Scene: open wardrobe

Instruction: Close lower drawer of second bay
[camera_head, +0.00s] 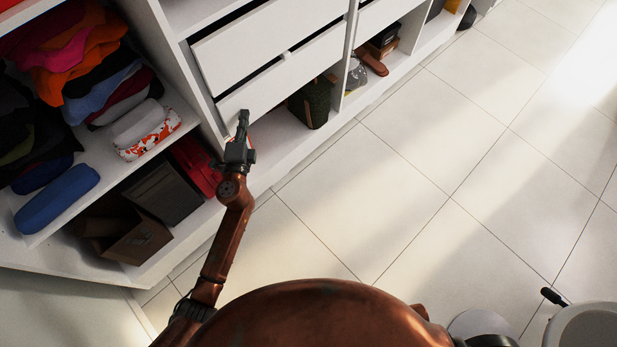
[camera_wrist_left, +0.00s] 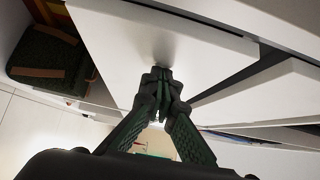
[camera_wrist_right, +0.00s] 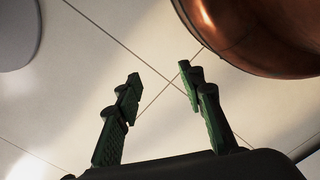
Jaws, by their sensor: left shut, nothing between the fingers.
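The lower drawer (camera_head: 285,83) of the second bay has a plain white front. A dark gap shows along its top edge, so it stands a little out. My left gripper (camera_head: 243,114) is shut and empty at the left end of this drawer front. In the left wrist view its fingertips (camera_wrist_left: 160,72) meet at or very near the white drawer front (camera_wrist_left: 135,40); contact is hard to tell. The upper drawer (camera_head: 265,40) above also has a dark gap over its front. My right gripper (camera_wrist_right: 160,76) is open and empty above the floor tiles.
A dark green bag (camera_head: 312,102) stands in the open space below the lower drawer. The left bay holds folded clothes (camera_head: 85,50), a red box (camera_head: 196,165) and brown boxes (camera_head: 165,193). The tiled floor (camera_head: 400,150) in front is clear. A pale round object (camera_head: 585,328) stands at lower right.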

